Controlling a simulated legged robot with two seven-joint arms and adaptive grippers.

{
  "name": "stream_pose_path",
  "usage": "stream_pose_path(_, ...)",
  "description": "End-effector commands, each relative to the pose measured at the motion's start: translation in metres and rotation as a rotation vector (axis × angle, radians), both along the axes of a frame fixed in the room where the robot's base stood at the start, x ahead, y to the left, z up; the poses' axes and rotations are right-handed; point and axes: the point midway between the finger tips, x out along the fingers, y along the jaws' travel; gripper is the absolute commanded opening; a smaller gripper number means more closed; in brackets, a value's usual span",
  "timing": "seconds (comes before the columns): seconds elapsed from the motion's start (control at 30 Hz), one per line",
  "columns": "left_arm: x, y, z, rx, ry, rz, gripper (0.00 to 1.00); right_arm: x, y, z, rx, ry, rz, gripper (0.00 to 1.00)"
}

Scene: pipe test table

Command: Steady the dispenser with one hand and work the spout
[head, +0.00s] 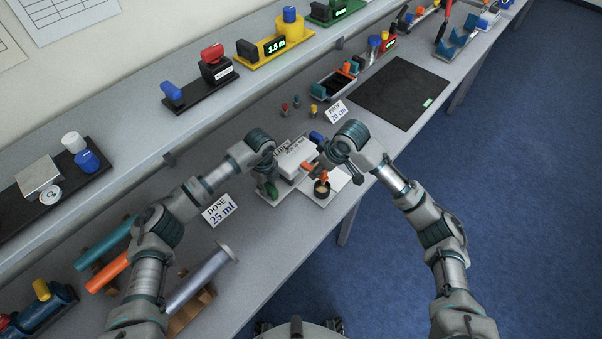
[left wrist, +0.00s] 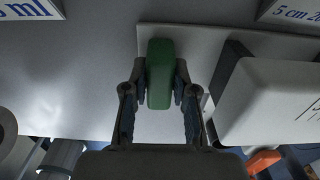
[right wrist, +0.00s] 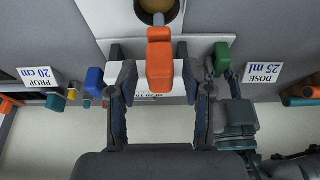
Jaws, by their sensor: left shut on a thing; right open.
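The dispenser (head: 296,157) is a white box on a light base plate near the table's front edge. Its green handle (left wrist: 160,75) sits between the fingers of my left gripper (left wrist: 160,92), which is shut on it. The orange spout lever (right wrist: 160,60) lies between the spread fingers of my right gripper (right wrist: 160,84), which is open around it. A dark-rimmed cup (head: 321,189) with tan contents stands below the spout; part of it shows in the right wrist view (right wrist: 158,10). My right gripper hides part of the dispenser in the head view.
A "DOSE 25 ml" card (head: 220,210) stands left of the dispenser, a "PROP 20 cm" card (head: 336,111) behind it. A blue part (right wrist: 93,80) is beside my right gripper. Pipes (head: 200,280) lie at front left.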

Motion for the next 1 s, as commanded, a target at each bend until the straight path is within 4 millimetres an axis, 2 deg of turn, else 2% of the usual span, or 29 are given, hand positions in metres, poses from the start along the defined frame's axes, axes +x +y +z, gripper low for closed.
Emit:
stream_pose_path(0.07,0.000,0.001,0.000,0.001,0.001,0.002,0.00,0.000,0.000,0.000,0.000,0.000,0.000,0.50)
stream_pose_path(0.27,0.000,0.001,0.000,0.001,0.000,0.001,0.00,0.000,0.000,0.000,0.000,0.000,0.000,0.00)
stream_pose_path(0.47,0.000,0.000,0.000,0.001,-0.001,0.001,0.00,0.002,-0.002,0.000,-0.001,0.002,0.029,0.00)
stream_pose_path(0.73,0.000,0.000,0.000,0.000,0.000,0.000,0.00,0.014,-0.010,0.000,0.000,0.002,0.283,0.00)
stream_pose_path(1.0,0.000,0.000,0.000,0.000,0.000,0.000,0.00,0.014,-0.011,0.000,-0.001,0.002,0.301,0.00)
